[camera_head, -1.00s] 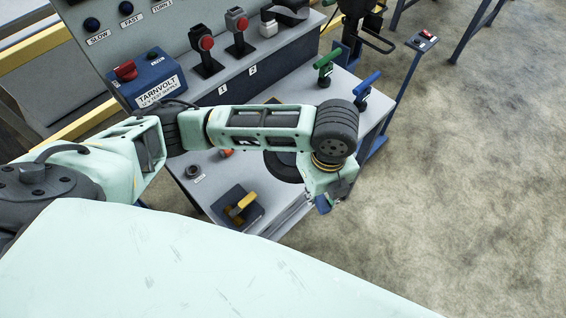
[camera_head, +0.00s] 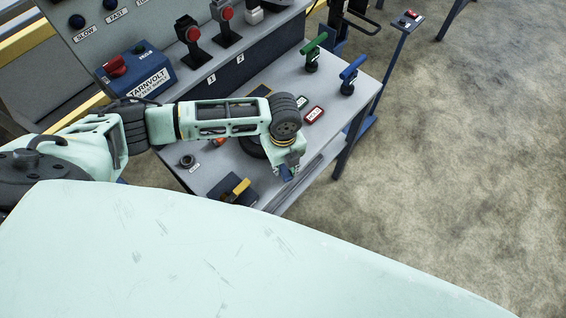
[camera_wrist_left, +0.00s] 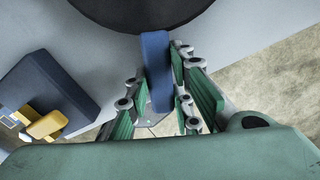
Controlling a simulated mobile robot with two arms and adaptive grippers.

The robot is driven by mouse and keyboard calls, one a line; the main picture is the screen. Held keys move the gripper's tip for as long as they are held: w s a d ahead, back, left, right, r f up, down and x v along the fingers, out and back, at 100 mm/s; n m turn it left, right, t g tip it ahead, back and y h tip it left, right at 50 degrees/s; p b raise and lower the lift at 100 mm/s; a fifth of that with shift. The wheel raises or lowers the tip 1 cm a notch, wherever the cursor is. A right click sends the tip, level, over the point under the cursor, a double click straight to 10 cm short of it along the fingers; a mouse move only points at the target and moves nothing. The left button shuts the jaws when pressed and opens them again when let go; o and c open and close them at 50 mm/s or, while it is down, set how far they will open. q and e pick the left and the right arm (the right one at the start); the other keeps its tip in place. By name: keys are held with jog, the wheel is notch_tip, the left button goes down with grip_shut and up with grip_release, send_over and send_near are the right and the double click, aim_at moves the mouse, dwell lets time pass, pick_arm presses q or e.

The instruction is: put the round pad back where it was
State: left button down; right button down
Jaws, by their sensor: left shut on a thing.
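The round pad is a large black disc (camera_head: 251,148), partly hidden behind my left arm in the head view. Its near edge fills the top of the left wrist view (camera_wrist_left: 145,12). A blue tab (camera_wrist_left: 157,68) reaches from its edge towards me. My left gripper (camera_head: 287,172) is shut on this blue tab, between its green fingers (camera_wrist_left: 160,100). The pad is over the grey trolley top (camera_head: 340,98); I cannot tell whether it touches it. My right gripper is not in view.
A dark blue block with a yellow handle (camera_head: 238,189) stands near the front edge, left of the pad. A red-framed label (camera_head: 313,115) lies to the right. Green (camera_head: 312,58) and blue (camera_head: 349,78) levers stand at the far right. The supply box (camera_head: 137,77) is behind my arm.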

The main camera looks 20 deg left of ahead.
pick_arm(q)
jog(key=c, duration=1.5)
grip_release()
jog(key=shift+c, duration=0.2)
notch_tip(320, 180, up, 12)
jog(key=b, duration=0.2)
